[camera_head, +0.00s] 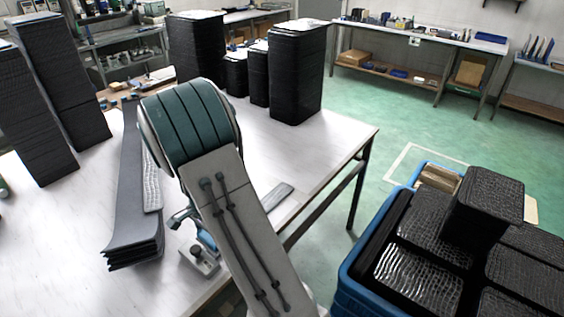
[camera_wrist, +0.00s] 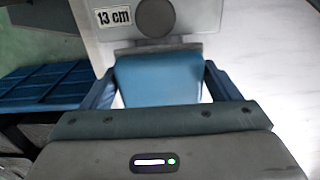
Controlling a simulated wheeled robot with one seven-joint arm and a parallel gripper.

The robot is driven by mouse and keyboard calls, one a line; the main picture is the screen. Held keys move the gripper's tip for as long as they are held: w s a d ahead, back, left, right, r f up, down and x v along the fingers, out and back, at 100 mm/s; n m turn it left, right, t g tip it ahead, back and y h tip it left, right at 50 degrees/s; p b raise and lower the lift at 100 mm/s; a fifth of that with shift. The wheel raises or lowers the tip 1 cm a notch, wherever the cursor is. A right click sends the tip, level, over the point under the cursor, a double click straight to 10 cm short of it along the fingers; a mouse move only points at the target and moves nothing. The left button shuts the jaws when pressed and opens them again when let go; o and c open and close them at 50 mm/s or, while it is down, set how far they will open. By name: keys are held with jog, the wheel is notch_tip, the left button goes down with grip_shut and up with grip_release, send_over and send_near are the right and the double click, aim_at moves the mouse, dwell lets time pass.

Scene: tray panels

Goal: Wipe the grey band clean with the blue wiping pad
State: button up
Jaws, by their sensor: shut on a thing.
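The blue wiping pad (camera_wrist: 158,80) is between the two blue fingers of my gripper (camera_wrist: 158,68) in the wrist view. My gripper is shut on it. The pad's far edge is close to a grey plate with a round knob and a "13 cm" label (camera_wrist: 115,17); I cannot tell if they touch. In the head view my arm hides most of the gripper, with a blue finger showing at its left. A flat grey strip (camera_head: 272,198) lies on the white table right of my arm. I cannot tell for sure whether it is the grey band.
Long dark strips (camera_head: 136,200) lie stacked on the white table (camera_head: 60,250), left of my arm. Tall black stacks (camera_head: 297,75) stand at the back and left. A blue crate (camera_head: 352,275) with black textured panels is at the lower right. Green floor lies beyond the table's right edge.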

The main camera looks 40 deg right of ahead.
jog(key=shift+r+p, duration=1.65)
jog(key=shift+r, duration=0.9)
jog(key=shift+d, duration=0.1)
